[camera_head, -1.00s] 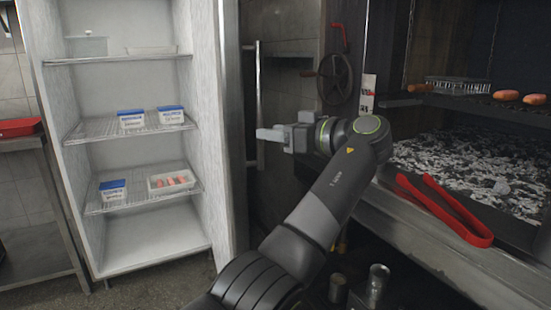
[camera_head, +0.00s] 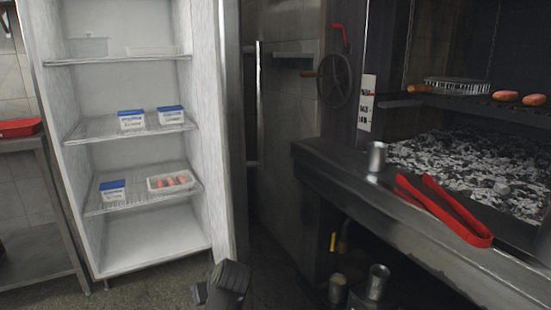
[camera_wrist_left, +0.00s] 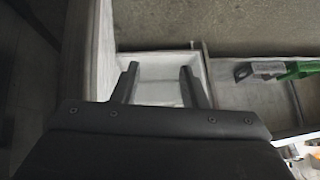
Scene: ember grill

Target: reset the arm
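My left gripper (camera_wrist_left: 158,82) shows in the left wrist view with its two dark fingers spread apart and nothing between them. Beyond the fingers is a pale box-like surface, apart from them. In the head view only a dark piece of one of my arms (camera_head: 228,283) shows at the bottom edge; I cannot tell which arm it belongs to. No gripper fingers are seen in the head view, and my right gripper is not seen in either view.
An open fridge (camera_head: 150,235) holds blue-lidded tubs (camera_head: 131,119) and a tray of sausages (camera_head: 171,183). At right, red tongs (camera_head: 445,208) and a metal cup (camera_head: 377,158) rest on the grill ledge (camera_head: 330,170). The space between fridge and grill is clear.

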